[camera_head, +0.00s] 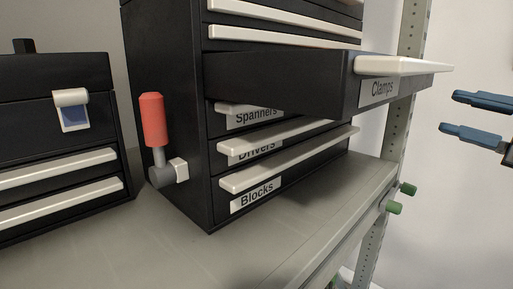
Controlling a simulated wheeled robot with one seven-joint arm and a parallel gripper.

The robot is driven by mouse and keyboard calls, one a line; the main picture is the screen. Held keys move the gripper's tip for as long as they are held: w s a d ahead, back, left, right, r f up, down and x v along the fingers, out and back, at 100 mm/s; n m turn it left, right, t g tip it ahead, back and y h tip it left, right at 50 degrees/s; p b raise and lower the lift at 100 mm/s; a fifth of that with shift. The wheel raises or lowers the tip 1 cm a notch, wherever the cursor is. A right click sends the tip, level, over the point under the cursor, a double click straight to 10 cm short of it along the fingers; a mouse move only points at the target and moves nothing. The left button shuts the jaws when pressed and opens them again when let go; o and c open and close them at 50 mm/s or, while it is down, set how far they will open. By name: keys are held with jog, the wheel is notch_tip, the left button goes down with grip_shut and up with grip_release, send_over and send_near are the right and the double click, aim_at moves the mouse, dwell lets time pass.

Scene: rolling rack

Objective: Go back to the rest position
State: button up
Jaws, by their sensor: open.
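My gripper (463,114) is at the right edge of the view, with two blue fingers apart and nothing between them. Its wrist is cut off by the picture's edge. It is to the right of the pulled-out drawer labelled Clamps (275,82) and apart from its white handle (400,65). The drawer belongs to a black cabinet (165,60) on a grey shelf. The inside of the drawer is mostly hidden.
Drawers labelled Spanners, Drivers and Blocks (254,196) are below the open one. A black toolbox (55,130) stands left. The grey shelf (300,235) is clear in front. A perforated rack post (398,140) rises behind the drawer.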

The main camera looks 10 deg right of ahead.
jog(key=a+f+m+t+h, duration=0.1)
jog(key=a+f+m+h, duration=0.15)
jog(key=f+m, duration=0.45)
jog(key=a+f+m+h, duration=0.1)
jog(key=f+m+h, duration=0.25)
jog(key=f, duration=0.55)
jog(key=s+a+f+m+g+h+p, duration=0.1)
jog(key=s+a+f+m+h, duration=0.25)
jog(key=s+f+m, duration=0.5)
jog(key=s+a+f+g+h, duration=0.15)
jog(key=s+a+f, duration=0.25)
jog(key=s+f, duration=0.55)
jog(key=s+a+r+y, duration=0.1)
jog(key=s+r, duration=0.1)
jog(key=s, duration=0.5)
jog(key=s+a+r+y+p, duration=0.1)
jog(key=s+a+r, duration=0.1)
jog(key=s, duration=0.6)
jog(key=shift+a+r, duration=0.15)
jog(key=shift+a, duration=0.1)
jog(key=shift+s+g, duration=0.1)
jog(key=shift+g, duration=0.15)
